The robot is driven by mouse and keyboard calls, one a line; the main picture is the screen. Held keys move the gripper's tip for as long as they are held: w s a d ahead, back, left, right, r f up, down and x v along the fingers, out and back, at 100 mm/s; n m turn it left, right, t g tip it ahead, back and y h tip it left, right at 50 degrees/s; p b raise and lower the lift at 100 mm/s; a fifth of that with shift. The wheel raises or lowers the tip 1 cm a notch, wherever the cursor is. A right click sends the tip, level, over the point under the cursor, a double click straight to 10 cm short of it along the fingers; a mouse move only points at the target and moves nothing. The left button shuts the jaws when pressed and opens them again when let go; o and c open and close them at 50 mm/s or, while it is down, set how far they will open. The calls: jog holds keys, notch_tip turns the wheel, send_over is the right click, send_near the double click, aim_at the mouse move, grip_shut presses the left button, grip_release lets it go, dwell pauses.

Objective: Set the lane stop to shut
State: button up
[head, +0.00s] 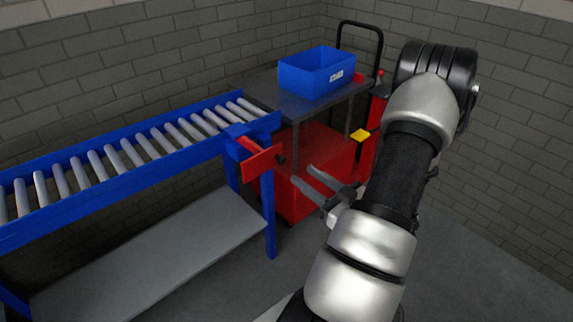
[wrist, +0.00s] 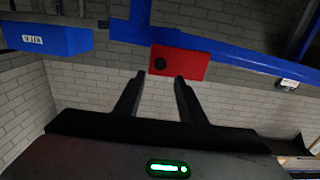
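The lane stop is a red plate (head: 262,163) with a black knob (head: 281,160), on a blue bracket at the right end of the roller conveyor. In the wrist view the red plate (wrist: 190,64) lies just beyond the fingertips, with its black knob (wrist: 160,63) in line with the gap between them. My gripper (head: 301,173) is just right of and below the plate in the head view. In the wrist view my gripper (wrist: 160,77) is open and empty. It appears apart from the plate and knob.
The conveyor (head: 110,160) has a blue frame and grey rollers, with a grey shelf (head: 150,262) below. Behind stands a red cart (head: 318,165) with a grey top carrying a blue bin (head: 310,76). Brick walls close the back. Floor at right is clear.

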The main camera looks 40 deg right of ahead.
aim_at(283, 161)
jog(key=w, duration=0.8)
jog(key=shift+w+a+b, duration=0.3)
jog(key=shift+a, duration=0.05)
grip_shut()
